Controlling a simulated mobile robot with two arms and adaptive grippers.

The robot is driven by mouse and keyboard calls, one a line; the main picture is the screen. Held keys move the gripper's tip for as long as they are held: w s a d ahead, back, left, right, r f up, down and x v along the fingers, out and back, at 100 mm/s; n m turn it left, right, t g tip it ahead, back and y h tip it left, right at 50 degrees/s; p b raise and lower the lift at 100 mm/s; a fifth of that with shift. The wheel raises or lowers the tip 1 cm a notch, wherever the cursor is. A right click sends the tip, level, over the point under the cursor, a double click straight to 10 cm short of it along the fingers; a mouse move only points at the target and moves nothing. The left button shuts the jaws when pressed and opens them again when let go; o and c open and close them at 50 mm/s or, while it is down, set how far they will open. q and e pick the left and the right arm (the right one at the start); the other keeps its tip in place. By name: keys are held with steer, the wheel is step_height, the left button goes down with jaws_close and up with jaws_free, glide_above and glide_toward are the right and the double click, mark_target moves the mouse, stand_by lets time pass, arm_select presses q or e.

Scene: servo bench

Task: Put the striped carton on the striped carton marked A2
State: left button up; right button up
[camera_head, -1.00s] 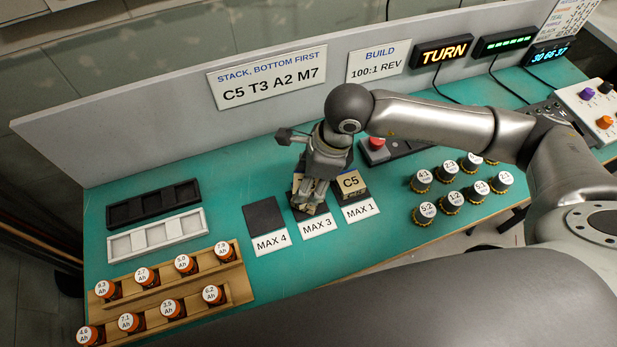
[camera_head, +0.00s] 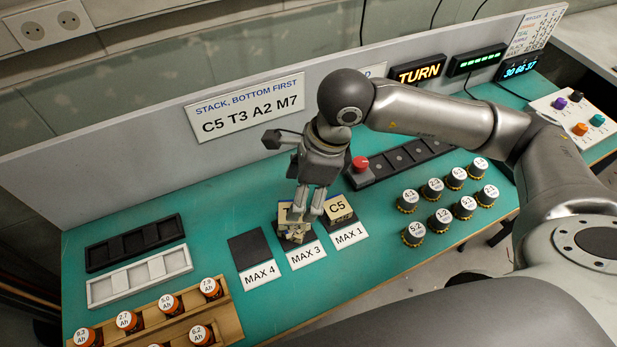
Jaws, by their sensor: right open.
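My right gripper (camera_head: 307,208) points down over the MAX 3 spot. Its fingers are open around or just above the tan cartons (camera_head: 290,216) there. The fingers hide much of them, so I cannot read their marks clearly or tell how many are stacked. Whether one is marked A2 cannot be told. A carton marked C5 (camera_head: 338,207) sits beside them on the MAX 1 spot. My left gripper is not in view.
The dark MAX 4 pad (camera_head: 249,247) is empty. A black tray (camera_head: 133,241) and a white tray (camera_head: 138,277) lie to the left. Several round knobs (camera_head: 413,233) stand at the right. A sign (camera_head: 247,108) reads C5 T3 A2 M7.

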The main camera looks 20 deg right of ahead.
steer(key=v, duration=0.5)
steer(key=shift+s+r+b, duration=0.1)
steer(key=shift+r+b, duration=0.2)
steer(key=shift+b, duration=0.1)
